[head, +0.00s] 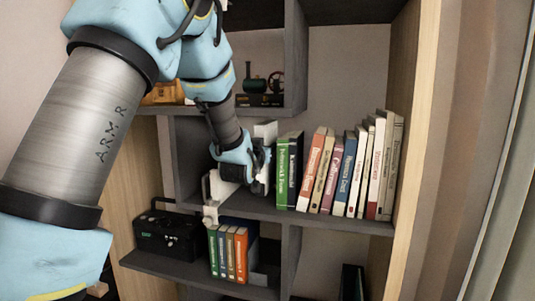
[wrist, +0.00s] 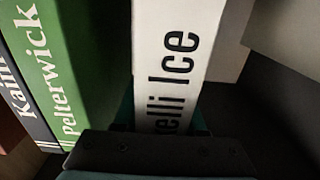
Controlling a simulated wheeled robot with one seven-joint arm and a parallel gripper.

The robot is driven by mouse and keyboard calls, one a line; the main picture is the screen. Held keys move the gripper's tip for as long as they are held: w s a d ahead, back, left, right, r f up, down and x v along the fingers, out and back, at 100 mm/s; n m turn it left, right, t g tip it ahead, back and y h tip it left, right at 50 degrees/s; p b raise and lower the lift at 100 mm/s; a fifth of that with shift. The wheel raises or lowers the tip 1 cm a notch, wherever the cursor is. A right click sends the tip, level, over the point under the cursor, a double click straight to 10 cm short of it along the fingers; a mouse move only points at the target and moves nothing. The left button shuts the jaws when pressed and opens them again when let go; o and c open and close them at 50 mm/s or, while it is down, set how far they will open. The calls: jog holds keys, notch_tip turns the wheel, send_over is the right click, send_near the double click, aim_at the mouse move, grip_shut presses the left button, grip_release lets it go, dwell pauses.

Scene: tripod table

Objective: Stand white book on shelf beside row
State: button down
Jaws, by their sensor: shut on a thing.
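The white book (wrist: 180,60) stands between my gripper's fingers in the wrist view, with part of its spine lettering showing. A white top edge (head: 265,129), which looks like this book, shows above my gripper in the head view. My gripper (head: 262,170) is shut on the book at the middle shelf (head: 330,219), left of the row. The row's nearest book is green (head: 282,175), also seen in the wrist view (wrist: 62,75). A narrow gap separates it from the white book there. The book's lower end is hidden by my gripper.
Several upright books (head: 330,175) continue the row to the right wall. A pale block-like surface (wrist: 235,45) is close right of the white book. A black toolbox (head: 170,235) and colored books (head: 228,252) are on the shelf below.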

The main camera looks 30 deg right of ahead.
jog(key=f, duration=0.1)
jog(key=f+p, duration=0.2)
jog(key=shift+w+d+f, duration=0.15)
jog(key=shift+w+d, duration=0.2)
jog(key=shift+f, duration=0.2)
jog(key=shift+c, duration=2.4)
grip_release()
